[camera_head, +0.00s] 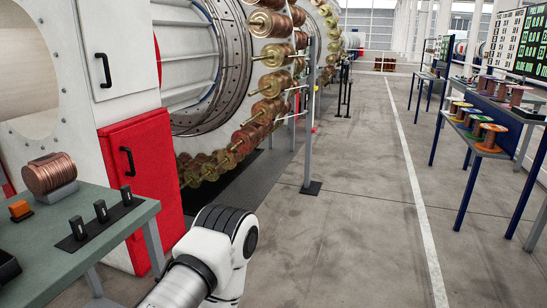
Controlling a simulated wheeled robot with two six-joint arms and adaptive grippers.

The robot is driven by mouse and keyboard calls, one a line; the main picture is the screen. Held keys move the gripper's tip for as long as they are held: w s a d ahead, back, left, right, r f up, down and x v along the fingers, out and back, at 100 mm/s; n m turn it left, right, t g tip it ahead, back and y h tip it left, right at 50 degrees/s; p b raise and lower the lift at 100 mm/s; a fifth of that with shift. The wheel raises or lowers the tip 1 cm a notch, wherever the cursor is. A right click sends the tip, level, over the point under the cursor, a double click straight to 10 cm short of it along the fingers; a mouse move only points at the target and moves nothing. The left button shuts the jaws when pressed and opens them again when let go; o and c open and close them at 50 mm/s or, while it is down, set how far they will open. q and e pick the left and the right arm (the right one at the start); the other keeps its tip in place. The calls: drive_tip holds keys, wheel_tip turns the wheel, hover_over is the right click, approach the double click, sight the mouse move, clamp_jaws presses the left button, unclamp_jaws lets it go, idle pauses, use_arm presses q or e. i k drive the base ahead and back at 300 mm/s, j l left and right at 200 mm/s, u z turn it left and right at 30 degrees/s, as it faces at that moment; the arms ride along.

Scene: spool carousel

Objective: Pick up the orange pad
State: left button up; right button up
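A small orange block (20,208), which looks like the orange pad, sits on a dark base near the left edge of the picture, on the grey-green table (108,237). Neither of my grippers shows. A white and black link of one of my arms comes in at the bottom, to the right of the table; I cannot tell which arm it belongs to. Nothing is seen touching the orange block.
On the same table stand a copper wire spool (50,174) behind the block and a black strip with upright dark pieces (100,217) to its right. A red cabinet (140,165) and the big carousel (215,70) stand behind. The floor (340,230) to the right is clear.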

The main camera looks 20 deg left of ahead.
sight(19, 210)
drive_tip(key=i+u, duration=0.45)
drive_tip(key=i+l+u, duration=0.2)
drive_tip(key=u, duration=0.2)
drive_tip(key=i+l+u, duration=0.25)
drive_tip(key=u, duration=0.2)
drive_tip(key=i+l+u, duration=0.5)
drive_tip(key=l+u, duration=0.35)
